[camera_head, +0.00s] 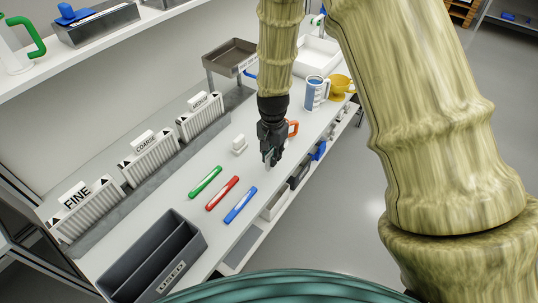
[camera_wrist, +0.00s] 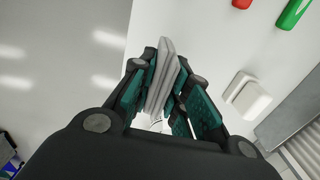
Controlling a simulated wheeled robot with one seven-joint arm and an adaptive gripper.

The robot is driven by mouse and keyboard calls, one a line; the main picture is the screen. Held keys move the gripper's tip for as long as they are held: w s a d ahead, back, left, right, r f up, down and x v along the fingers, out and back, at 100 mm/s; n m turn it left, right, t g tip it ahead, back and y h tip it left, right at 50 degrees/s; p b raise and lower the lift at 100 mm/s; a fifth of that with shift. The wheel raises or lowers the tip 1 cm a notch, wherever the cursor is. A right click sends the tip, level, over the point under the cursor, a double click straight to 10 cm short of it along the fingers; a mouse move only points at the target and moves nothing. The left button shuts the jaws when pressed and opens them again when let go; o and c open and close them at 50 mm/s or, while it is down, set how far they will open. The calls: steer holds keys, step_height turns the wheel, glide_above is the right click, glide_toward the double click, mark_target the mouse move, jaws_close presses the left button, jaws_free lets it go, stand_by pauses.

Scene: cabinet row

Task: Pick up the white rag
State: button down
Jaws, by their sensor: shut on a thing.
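My gripper (camera_head: 269,157) points down over the front part of the white counter (camera_head: 170,190). In the wrist view my gripper (camera_wrist: 163,92) has its dark teal-padded fingers on both sides of the white rag (camera_wrist: 165,70). The rag shows as a pale, folded, narrow strip pinched between the pads, with its far end sticking out past the fingertips. In the head view the rag is mostly hidden by the fingers. I cannot tell whether the rag touches the counter.
A white block (camera_head: 239,146) stands left of my gripper. Green (camera_head: 205,182), red (camera_head: 222,194) and blue (camera_head: 241,205) markers lie nearer. A grey divided bin (camera_head: 190,240) sits at the near end. A blue-and-white mug (camera_head: 315,93) and yellow cup (camera_head: 339,86) stand beyond.

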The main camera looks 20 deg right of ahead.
steer(key=s+d+r+b, duration=0.1)
steer(key=s+d+b, duration=0.1)
steer(key=s, duration=1.1)
steer(key=shift+s+r+b, duration=0.15)
steer(key=shift+s+b, duration=0.1)
steer(key=shift+b, duration=0.25)
